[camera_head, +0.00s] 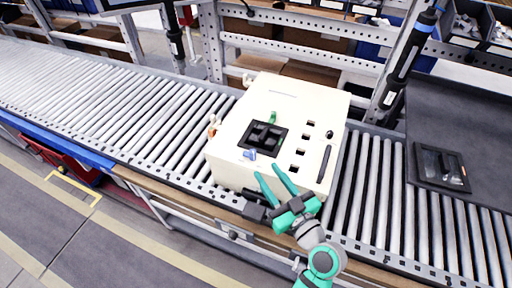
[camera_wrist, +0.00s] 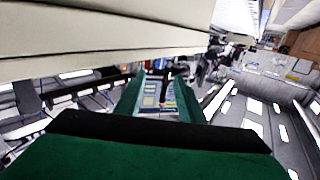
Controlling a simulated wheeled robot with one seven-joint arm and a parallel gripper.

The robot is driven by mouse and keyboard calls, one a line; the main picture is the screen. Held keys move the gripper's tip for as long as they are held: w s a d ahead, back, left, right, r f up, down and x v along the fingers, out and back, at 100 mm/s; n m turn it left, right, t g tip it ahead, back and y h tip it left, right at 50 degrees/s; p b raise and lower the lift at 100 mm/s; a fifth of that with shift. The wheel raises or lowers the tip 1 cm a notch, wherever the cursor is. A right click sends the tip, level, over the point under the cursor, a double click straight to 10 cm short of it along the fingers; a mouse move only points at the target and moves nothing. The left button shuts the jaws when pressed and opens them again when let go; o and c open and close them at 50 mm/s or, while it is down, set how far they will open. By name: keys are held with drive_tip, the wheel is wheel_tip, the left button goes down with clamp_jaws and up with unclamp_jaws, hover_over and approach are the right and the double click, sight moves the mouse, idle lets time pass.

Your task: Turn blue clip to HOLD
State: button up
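The blue clip (camera_head: 250,154) is a small blue piece on the near edge of the black square recess (camera_head: 263,139) in the top of a cream-white box (camera_head: 301,97). A green clip (camera_head: 272,117) sits at the far edge of that recess. Any HOLD marking is too small to read. My gripper (camera_head: 271,177) is at the near side of the box, to the right of and nearer than the blue clip, with its teal fingers apart and nothing between them. In the wrist view the fingers (camera_wrist: 160,88) are also apart; the box side fills the upper left and no clip shows.
The box stands on a roller conveyor (camera_head: 120,112). An orange-and-white piece (camera_head: 212,127) is at its left edge. Slots and a dark handle (camera_head: 324,162) are on its right side. A black tray (camera_head: 440,167) lies on the dark surface at right. A hanging tool (camera_head: 410,50) is behind.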

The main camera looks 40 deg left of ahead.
sight(254, 154)
drive_tip(key=x, duration=1)
drive_tip(key=shift+a, duration=0.15)
clamp_jaws()
